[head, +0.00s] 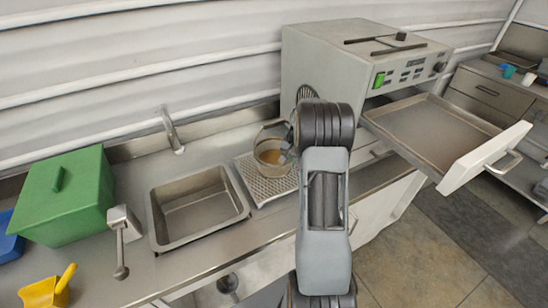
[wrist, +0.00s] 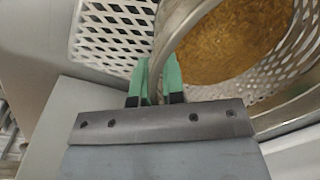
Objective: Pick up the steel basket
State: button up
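The steel basket (head: 268,150) is a round perforated basket with a raised hoop handle and golden-brown grainy stuff inside. It appears to stand upright on a perforated drain tray (head: 266,188). In the wrist view the basket (wrist: 290,78) fills the right side. My gripper (head: 287,148) is at the basket's right side in the head view, partly hidden by my arm. In the wrist view my gripper's green fingertips (wrist: 157,80) lie on either side of a steel band of the basket, apparently its handle. Whether they press on it I cannot tell.
A sink (head: 198,207) with a faucet (head: 171,130) lies left of the tray. A green lidded box (head: 65,195) and a yellow scoop (head: 47,288) stand further left. A grey machine (head: 360,60) with a pulled-out drawer (head: 430,130) stands to the right.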

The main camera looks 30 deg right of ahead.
grip_shut()
jog(key=shift+r, duration=0.25)
jog(key=shift+w+r, duration=0.1)
jog(key=shift+r, duration=0.1)
notch_tip(320, 180, up, 2)
jog(key=s+a+r+b, duration=0.1)
jog(key=s+r+b, duration=0.3)
jog(key=s+r, duration=0.6)
jog(key=shift+s+a+r, duration=0.15)
jog(key=shift+s+a, duration=0.05)
jog(key=shift+s, duration=1.85)
